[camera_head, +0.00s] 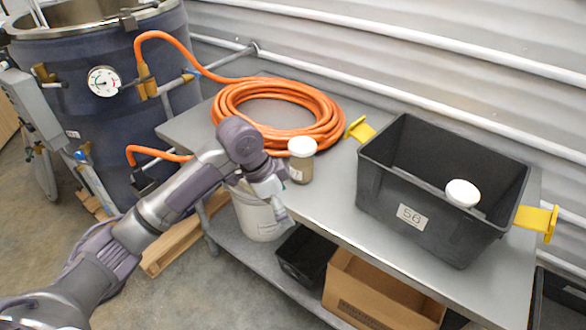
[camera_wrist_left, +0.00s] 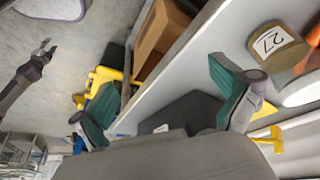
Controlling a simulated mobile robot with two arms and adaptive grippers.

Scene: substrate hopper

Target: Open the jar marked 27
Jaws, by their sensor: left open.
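The jar marked 27 (camera_wrist_left: 277,48) shows its label in the left wrist view, at the upper right. In the head view a tan jar with a white lid (camera_head: 301,147) stands upright on the grey table beside the orange hose; its lid is on. My left gripper (camera_head: 280,208) is just left of and below this jar in the picture, apart from it. In the left wrist view its green-padded fingers (camera_wrist_left: 162,82) are spread with nothing between them. A thin arm end (camera_wrist_left: 44,50) at the left of that view looks like my right gripper; its jaws are too small to judge.
A black bin labelled 56 (camera_head: 408,216) with yellow handles stands on the table at the right, a white-lidded jar (camera_head: 462,193) inside. A coiled orange hose (camera_head: 232,105) lies behind the jar. A white bucket (camera_head: 258,222) and cardboard box (camera_head: 372,292) sit on the lower shelf.

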